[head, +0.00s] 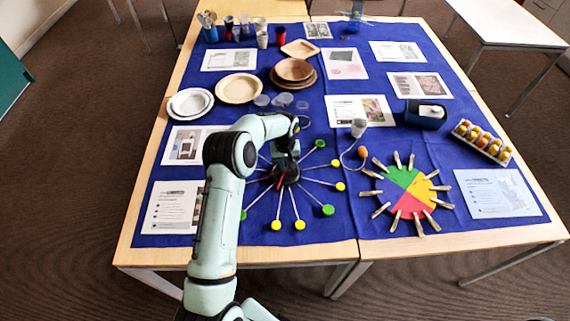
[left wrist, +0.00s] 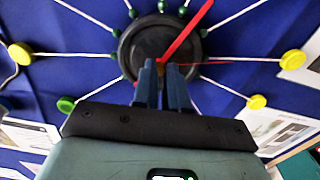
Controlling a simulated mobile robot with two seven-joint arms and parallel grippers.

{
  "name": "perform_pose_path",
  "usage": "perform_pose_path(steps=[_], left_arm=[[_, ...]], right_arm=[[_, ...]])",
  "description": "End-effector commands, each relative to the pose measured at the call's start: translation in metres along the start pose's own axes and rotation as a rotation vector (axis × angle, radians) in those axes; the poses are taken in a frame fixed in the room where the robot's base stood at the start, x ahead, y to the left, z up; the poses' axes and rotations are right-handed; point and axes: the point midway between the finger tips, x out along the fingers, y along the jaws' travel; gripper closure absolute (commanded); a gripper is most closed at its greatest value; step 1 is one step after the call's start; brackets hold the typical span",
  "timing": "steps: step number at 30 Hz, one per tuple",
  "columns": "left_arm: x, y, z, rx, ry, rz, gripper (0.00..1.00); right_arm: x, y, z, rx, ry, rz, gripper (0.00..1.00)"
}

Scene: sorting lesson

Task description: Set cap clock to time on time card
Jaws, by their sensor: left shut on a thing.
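The cap clock lies on the blue cloth, with a black round hub (left wrist: 130,45), white spokes and green and yellow caps (head: 276,225) at their ends. A long red hand (left wrist: 190,28) points up and right from the hub in the left wrist view. My left gripper (head: 286,172) is over the hub. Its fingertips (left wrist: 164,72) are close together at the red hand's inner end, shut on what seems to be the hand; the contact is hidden. I cannot tell which printed sheet is the time card. My right gripper is not in view.
A coloured wheel (head: 407,190) ringed with clothespins lies right of the clock. Printed sheets (head: 175,207) lie around the cloth. A wooden bowl (head: 294,70), plates (head: 239,89) and cups stand farther back. A tray of yellowish items (head: 482,141) is at the right.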

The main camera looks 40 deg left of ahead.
Motion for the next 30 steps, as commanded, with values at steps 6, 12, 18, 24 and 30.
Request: perform_pose_path(steps=[6,12,18,24,30], left_arm=[[-0.001,0.001,0.000,0.155,0.000,0.001,1.00],[-0.002,0.000,-0.001,0.342,0.000,0.000,1.00],[-0.002,0.000,-0.001,0.531,0.001,0.000,1.00],[-0.002,0.000,-0.001,0.721,0.000,0.000,1.00],[-0.002,0.001,-0.001,0.912,0.001,0.000,1.00]], right_arm=[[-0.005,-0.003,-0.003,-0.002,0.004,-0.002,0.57],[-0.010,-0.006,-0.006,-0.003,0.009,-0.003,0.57],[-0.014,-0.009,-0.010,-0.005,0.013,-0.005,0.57],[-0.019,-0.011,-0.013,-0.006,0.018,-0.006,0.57],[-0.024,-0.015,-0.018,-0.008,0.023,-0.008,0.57]])
